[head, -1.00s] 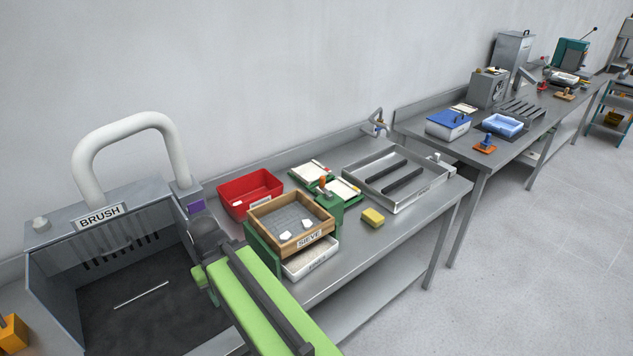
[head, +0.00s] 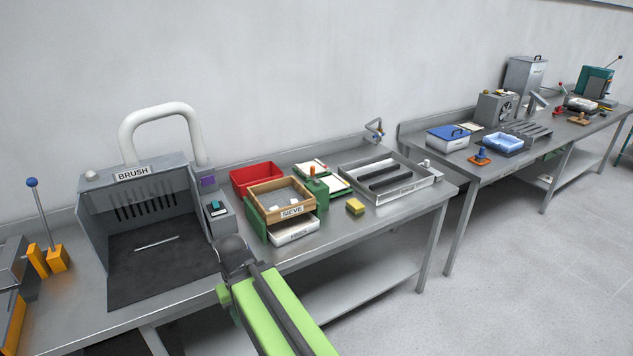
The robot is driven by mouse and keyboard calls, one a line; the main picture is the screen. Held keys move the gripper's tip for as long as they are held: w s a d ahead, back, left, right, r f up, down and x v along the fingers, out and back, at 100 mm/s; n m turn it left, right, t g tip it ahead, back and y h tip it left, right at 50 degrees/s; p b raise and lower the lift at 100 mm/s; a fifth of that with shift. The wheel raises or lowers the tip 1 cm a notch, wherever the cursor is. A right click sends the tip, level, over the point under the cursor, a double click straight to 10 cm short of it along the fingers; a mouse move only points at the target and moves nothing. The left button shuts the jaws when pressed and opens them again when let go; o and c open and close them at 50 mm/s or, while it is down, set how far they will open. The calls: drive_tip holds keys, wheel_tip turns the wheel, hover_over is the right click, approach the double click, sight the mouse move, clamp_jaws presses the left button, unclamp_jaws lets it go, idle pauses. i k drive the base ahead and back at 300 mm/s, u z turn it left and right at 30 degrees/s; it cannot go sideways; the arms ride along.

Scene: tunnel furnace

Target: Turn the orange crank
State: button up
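A small orange knob (head: 312,170) stands upright on the green frame (head: 318,190) beside the wooden sieve box (head: 287,211) labelled SIEVE. It is the orange part that looks most like a crank handle; its arm is too small to make out. The sieve box holds a few pale lumps, and a white tray (head: 293,234) sits under it. My green arm reaches up from the bottom edge, its dark joint (head: 235,252) in front of the bench and left of the sieve. My gripper's fingers do not show, so I cannot see whether they are open or shut.
The BRUSH hood (head: 134,181) with a thin rod stands left of the sieve. A red bin (head: 257,178), a yellow sponge (head: 355,206) and a metal tray (head: 408,188) surround it. A blue-knobbed lever (head: 38,208) is far left. Floor is clear at the right.

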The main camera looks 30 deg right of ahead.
sight(316, 183)
drive_tip(key=u, duration=0.35)
drive_tip(key=k, duration=0.15)
drive_tip(key=z, duration=1.15)
drive_tip(key=i, duration=1)
drive_tip(key=z, duration=0.05)
